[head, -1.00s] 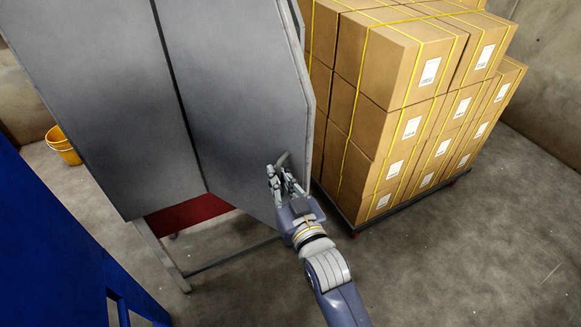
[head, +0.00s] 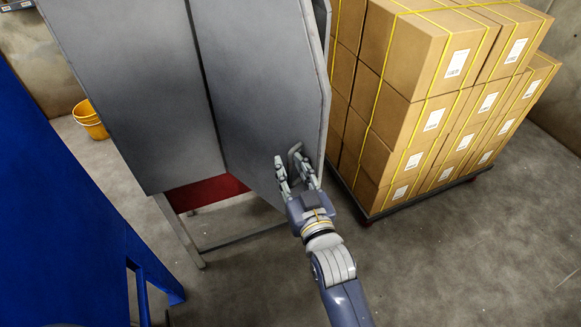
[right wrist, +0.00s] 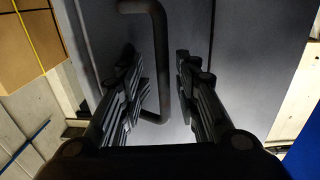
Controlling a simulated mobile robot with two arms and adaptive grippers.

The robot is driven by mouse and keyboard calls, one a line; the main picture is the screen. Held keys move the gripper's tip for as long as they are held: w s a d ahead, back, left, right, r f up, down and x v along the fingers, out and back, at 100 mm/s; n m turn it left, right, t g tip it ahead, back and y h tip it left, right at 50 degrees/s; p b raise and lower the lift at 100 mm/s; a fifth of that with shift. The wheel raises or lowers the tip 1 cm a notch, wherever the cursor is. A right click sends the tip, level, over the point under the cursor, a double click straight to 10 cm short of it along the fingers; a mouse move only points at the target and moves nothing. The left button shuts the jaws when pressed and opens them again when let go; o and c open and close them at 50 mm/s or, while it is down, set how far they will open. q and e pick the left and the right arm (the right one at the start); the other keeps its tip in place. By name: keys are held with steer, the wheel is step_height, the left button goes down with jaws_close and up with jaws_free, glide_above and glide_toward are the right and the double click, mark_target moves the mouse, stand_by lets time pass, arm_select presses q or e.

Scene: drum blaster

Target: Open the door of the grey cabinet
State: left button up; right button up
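The grey cabinet (head: 130,85) stands on legs at the upper left of the head view. Its right-hand panel (head: 255,90) is angled against the left one and bears a bent bar handle (head: 294,152) low near its right edge. I cannot tell whether this panel is ajar. My right gripper (head: 297,172) is open at the handle. In the right wrist view, the dark handle (right wrist: 158,60) shows between the spread fingers (right wrist: 160,85), closer to the left one. I cannot tell whether a finger touches it. My left gripper is not in view.
Strapped cardboard boxes (head: 425,105) stand on a dark pallet (head: 410,203) close right of the cabinet. A blue structure (head: 60,210) fills the left side. A yellow bucket (head: 90,119) stands behind it. The floor at the lower right is clear.

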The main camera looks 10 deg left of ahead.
steer(key=shift+a, duration=0.1)
steer(key=v, duration=1.2)
steer(key=shift+r, duration=0.1)
